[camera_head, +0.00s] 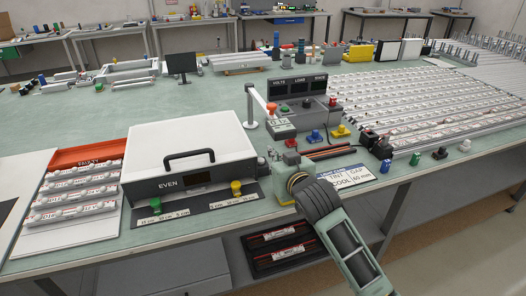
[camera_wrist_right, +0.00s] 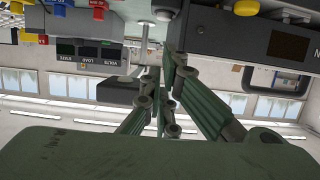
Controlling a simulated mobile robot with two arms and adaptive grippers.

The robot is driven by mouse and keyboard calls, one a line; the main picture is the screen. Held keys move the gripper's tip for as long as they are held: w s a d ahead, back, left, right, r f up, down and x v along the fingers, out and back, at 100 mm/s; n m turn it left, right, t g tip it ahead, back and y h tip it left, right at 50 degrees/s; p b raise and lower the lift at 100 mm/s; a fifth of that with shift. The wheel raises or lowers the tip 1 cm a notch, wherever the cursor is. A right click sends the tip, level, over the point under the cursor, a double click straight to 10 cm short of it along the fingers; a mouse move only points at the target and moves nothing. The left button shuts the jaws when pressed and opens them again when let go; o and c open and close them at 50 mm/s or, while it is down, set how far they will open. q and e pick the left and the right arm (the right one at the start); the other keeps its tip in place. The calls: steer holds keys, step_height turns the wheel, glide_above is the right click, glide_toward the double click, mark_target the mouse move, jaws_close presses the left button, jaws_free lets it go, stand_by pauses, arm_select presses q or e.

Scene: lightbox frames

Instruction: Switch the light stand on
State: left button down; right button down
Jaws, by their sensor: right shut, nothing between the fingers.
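A white box with a black carry handle, its dark front marked EVEN (camera_head: 190,165), stands on the green table; it is the likeliest light stand, though no label says so. Its front has a small dark display, and a green knob (camera_head: 155,205) and a yellow knob (camera_head: 236,188) stand on the scale strip before it. In the right wrist view the box's dark front (camera_wrist_right: 245,40) shows upside down. My right gripper (camera_head: 272,158) is beside the box's right front corner, shut and empty; its fingers (camera_wrist_right: 172,65) meet in the wrist view. Contact with a switch cannot be made out. My left gripper is out of view.
A meter console (camera_head: 298,87) stands behind, with a small device with a red knob (camera_head: 280,125) before it. A white label card (camera_head: 346,177) lies right of my gripper. Rows of tubes fill the right; a red-edged rack (camera_head: 75,205) stands left.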

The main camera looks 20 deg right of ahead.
steer(key=shift+w+d+r+t, duration=0.1)
steer(key=shift+w+r+t, duration=0.2)
steer(key=shift+w+r, duration=0.55)
steer(key=shift+s+r, duration=0.15)
steer(key=p, duration=0.1)
glide_above(260, 161)
steer(key=f, duration=0.2)
steer(key=shift+s+d+f, duration=0.3)
steer(key=shift+s+f, duration=0.1)
step_height(260, 161, down, 2)
steer(key=shift+s+f, duration=0.1)
steer(key=shift+f, duration=0.75)
